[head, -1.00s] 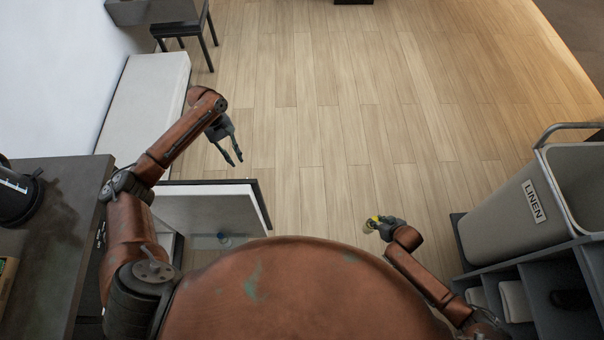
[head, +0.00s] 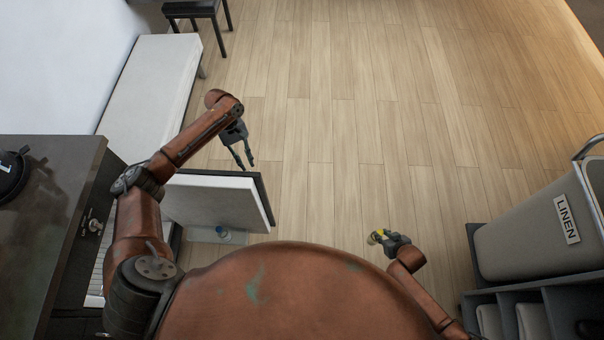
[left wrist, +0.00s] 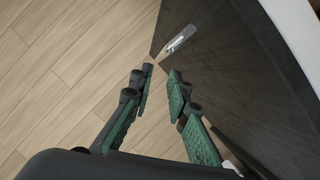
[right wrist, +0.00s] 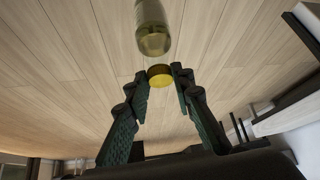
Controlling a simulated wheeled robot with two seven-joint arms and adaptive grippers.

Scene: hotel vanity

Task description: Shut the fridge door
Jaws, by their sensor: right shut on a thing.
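The fridge door (head: 215,203) stands open in the head view, with a pale inner side and a dark outer face. In the left wrist view its dark face (left wrist: 235,85) fills the right side, with a small silver fitting (left wrist: 181,39) near its edge. My left gripper (head: 246,165) is open and empty at the door's far top corner, close to the dark face. Whether it touches is unclear. My right gripper (head: 378,237) is shut on the yellow cap (right wrist: 160,75) of a clear bottle (right wrist: 152,28), away from the door.
A dark counter (head: 45,225) stands at the left, with a pale bench (head: 150,85) beyond. A grey LINEN bin (head: 525,225) stands on the right. The wooden floor (head: 350,120) ahead is clear.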

